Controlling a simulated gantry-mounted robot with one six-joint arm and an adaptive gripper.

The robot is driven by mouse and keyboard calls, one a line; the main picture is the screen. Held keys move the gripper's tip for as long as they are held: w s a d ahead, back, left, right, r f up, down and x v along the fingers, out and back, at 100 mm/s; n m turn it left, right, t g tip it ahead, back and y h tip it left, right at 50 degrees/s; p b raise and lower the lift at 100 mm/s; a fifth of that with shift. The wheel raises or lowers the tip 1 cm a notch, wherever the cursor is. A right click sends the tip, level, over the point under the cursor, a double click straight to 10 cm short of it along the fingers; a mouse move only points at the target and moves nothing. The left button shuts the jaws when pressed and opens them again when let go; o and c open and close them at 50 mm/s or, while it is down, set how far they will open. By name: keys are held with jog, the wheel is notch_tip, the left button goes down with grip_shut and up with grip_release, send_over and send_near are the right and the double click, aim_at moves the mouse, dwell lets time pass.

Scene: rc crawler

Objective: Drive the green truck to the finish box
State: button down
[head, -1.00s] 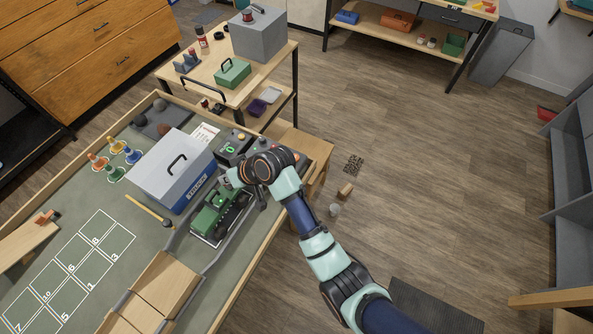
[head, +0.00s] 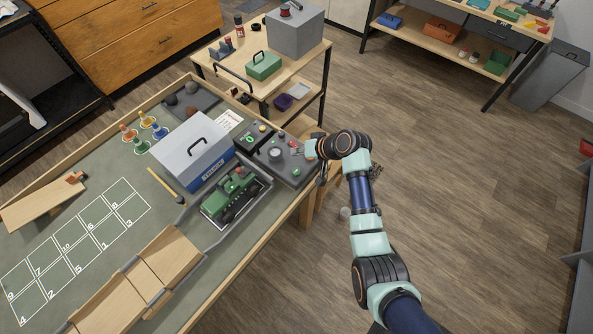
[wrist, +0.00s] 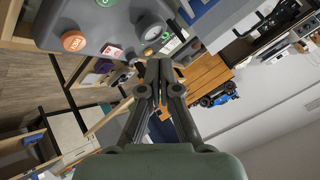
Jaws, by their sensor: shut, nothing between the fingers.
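The green truck (head: 231,194) stands upright on a grey-edged lane on the table, beside the silver and blue toolbox (head: 192,150). A grid of numbered boxes (head: 78,240) is drawn in white on the table; I cannot tell which one is the finish box. A grey control box (head: 285,165) sits right of the truck. In the wrist view its panel (wrist: 100,22) shows an orange button (wrist: 74,41), a red and white switch (wrist: 112,50) and a round dial (wrist: 152,30). My gripper (head: 303,151) is shut and empty at the control box's right side; its fingertips show in the wrist view (wrist: 158,66). Contact is unclear.
A wooden ramp (head: 165,258) lies in front of the truck, along the lane. A smaller dark box with a green light (head: 252,137) stands behind the control box.

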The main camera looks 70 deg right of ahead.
aim_at(298, 171)
jog(key=shift+f+b, duration=3.45)
jog(key=shift+f, duration=0.85)
jog(key=shift+f, duration=0.1)
jog(key=shift+f, duration=0.35)
